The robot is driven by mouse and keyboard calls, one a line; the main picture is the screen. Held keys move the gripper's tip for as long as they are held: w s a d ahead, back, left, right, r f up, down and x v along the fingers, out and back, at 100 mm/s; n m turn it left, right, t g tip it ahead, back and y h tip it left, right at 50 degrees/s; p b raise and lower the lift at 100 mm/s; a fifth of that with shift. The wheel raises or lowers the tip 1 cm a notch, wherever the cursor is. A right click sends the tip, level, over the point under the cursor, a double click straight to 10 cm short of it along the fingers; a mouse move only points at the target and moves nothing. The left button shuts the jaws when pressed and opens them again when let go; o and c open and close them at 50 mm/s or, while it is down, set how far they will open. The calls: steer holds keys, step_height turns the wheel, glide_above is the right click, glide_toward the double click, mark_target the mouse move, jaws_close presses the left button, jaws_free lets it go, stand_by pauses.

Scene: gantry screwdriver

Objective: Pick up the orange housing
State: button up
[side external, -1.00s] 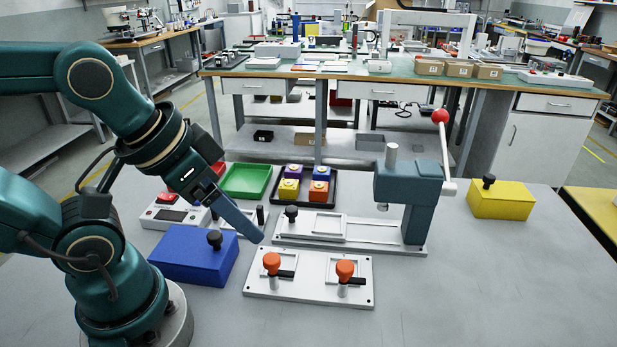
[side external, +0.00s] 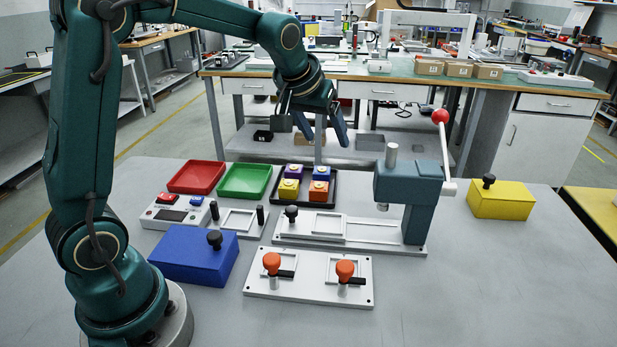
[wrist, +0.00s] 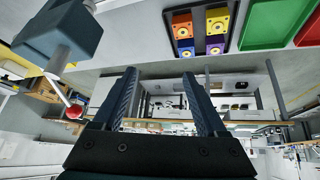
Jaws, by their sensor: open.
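The orange housing (side external: 318,196) sits at the front right of a black tray (side external: 335,187), with a yellow housing (side external: 288,196) beside it and purple (side external: 292,171) and blue (side external: 321,173) ones behind. In the wrist view the orange housing (wrist: 182,19) shows at the top, beyond the fingertips and off to the right. My gripper (side external: 332,147) is raised beyond the tray's far side in the side view, apart from every housing. Its two fingers are spread with nothing between them, as the wrist view (wrist: 159,75) shows.
Red (side external: 196,177) and green (side external: 244,180) trays lie left of the black tray. A press with a red-knobbed lever (side external: 408,190) stands to its right. A clamp plate (side external: 308,285), a blue box (side external: 190,262) and a yellow box (side external: 502,201) are also on the table.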

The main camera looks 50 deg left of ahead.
steer(key=w+a+f+g, duration=0.1)
steer(key=w+a+f, duration=0.15)
steer(key=f, duration=0.25)
steer(key=n+g, duration=0.1)
glide_above(319, 185)
steer(key=s+d, duration=0.1)
steer(key=s, duration=0.1)
step_height(319, 185, down, 6)
steer(key=shift+x, duration=2.25)
steer(key=shift+c, duration=0.3)
jaws_close()
